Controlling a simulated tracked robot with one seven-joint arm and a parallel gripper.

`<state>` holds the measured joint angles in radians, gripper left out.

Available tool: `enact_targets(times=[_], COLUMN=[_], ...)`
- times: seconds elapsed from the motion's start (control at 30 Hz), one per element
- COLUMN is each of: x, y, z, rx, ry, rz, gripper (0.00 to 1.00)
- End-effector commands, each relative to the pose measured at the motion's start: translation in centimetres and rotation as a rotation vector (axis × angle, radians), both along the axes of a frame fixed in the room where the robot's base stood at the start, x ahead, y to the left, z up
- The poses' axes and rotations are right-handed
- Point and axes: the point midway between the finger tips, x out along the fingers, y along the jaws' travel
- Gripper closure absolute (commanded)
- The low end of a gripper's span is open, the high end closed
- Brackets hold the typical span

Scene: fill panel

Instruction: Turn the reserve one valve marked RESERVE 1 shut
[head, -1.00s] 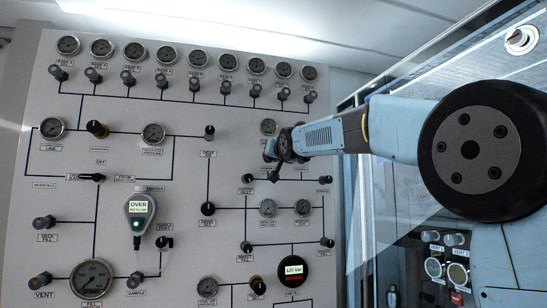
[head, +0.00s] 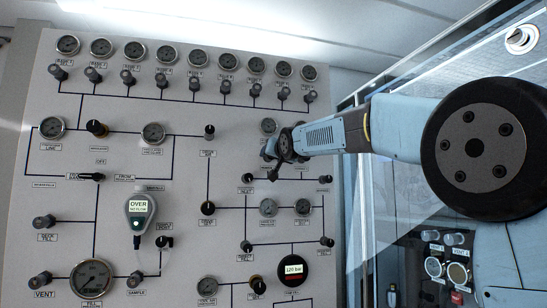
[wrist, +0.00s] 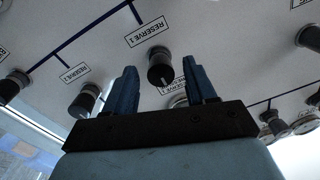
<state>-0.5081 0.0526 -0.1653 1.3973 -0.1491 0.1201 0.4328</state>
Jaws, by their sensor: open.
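The RESERVE 1 valve is a dark round knob (wrist: 160,66) in the wrist view, beside a white label reading RESERVE 1 (wrist: 147,32). My gripper (wrist: 161,78) is open, with one blue finger to the left of the knob and one to the right in the picture. The fingers do not visibly touch it, and the remaining distance is hard to judge. In the head view my gripper (head: 270,162) hangs in front of the panel, right of its middle. Which knob there is RESERVE 1 is too small to read.
The RESERVE 2 knob (wrist: 85,101) stands left of my gripper in the wrist view. Several more knobs and gauges cover the panel (head: 110,225). A round display (head: 293,270) sits low on it. A glass-fronted cabinet (head: 375,220) stands to the right.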

Motion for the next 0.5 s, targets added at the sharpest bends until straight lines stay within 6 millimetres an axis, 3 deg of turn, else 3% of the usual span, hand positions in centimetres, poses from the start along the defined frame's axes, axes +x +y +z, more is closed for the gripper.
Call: enact_targets(times=[0.5], x=[-6.8], y=[-2.5], z=[0.0], rx=[0.001], ry=[-0.001], rz=[-0.002], gripper=[0.44])
